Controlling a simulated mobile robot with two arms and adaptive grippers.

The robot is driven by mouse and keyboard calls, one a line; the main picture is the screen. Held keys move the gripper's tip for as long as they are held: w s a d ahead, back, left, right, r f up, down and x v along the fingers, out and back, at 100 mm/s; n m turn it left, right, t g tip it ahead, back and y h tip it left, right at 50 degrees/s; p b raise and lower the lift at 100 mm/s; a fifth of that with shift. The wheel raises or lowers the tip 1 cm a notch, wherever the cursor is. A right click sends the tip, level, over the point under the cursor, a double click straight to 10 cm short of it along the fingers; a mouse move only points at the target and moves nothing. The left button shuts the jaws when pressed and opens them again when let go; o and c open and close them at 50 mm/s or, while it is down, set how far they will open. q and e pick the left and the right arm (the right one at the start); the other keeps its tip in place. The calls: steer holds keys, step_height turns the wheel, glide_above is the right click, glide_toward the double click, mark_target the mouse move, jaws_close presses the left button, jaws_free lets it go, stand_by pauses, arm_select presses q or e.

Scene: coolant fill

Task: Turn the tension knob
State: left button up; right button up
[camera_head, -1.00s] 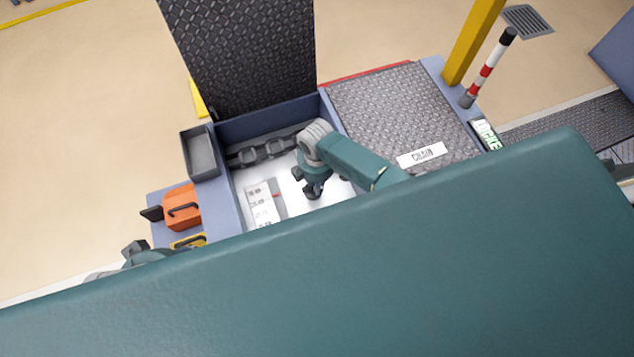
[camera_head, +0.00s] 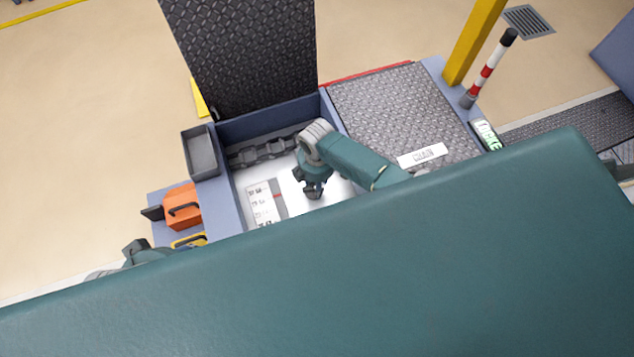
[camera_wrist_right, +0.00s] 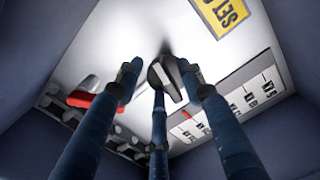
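The tension knob (camera_wrist_right: 166,78) is a dark, ridged knob on the pale floor of the open compartment in the right wrist view. My right gripper (camera_wrist_right: 168,80) has its blue-sleeved fingers spread around it. A gap shows between the left finger and the knob; whether the right finger touches it I cannot tell. In the head view my right gripper (camera_head: 313,190) points down into the compartment and hides the knob. My left gripper (camera_head: 135,250) shows only in part at the lower left, its fingers unclear.
A white scale plate (camera_head: 263,204) with a red mark lies left of my right gripper. A dark chain (camera_head: 262,150) runs along the back. The raised tread-plate lid (camera_head: 245,60) stands behind. An orange box (camera_head: 182,208) and grey tray (camera_head: 200,153) are left. A yellow label (camera_wrist_right: 232,14) sits beyond the knob.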

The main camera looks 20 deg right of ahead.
step_height(320, 180, up, 12)
stand_by(0.6)
stand_by(0.4)
